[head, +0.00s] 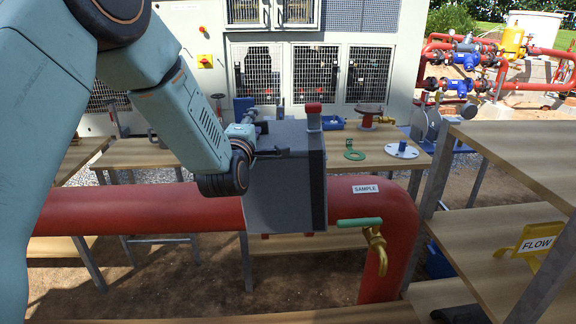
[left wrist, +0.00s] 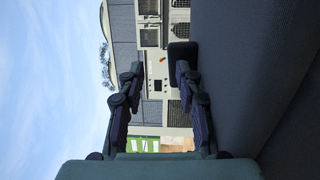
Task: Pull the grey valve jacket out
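The grey valve jacket (head: 287,190) is a boxy cover around the red pipe (head: 150,209). A grey post with a red cap (head: 313,110) stands at its top right. My left gripper (head: 272,131) is at the jacket's upper left in the head view. In the left wrist view its two fingers (left wrist: 157,88) are apart, with nothing visible held between them. The jacket's grey surface (left wrist: 245,70) fills the right of that view, beside the fingers. A dark block (left wrist: 183,53) shows by one fingertip; I cannot tell whether they touch. My right gripper is out of view.
A brass tap with a green handle (head: 360,222) sticks out right of the jacket, by the SAMPLE label (head: 365,189). A wooden table (head: 350,135) with parts stands behind. Wooden shelves (head: 515,170) with a yellow FLOW sign (head: 537,242) stand at the right.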

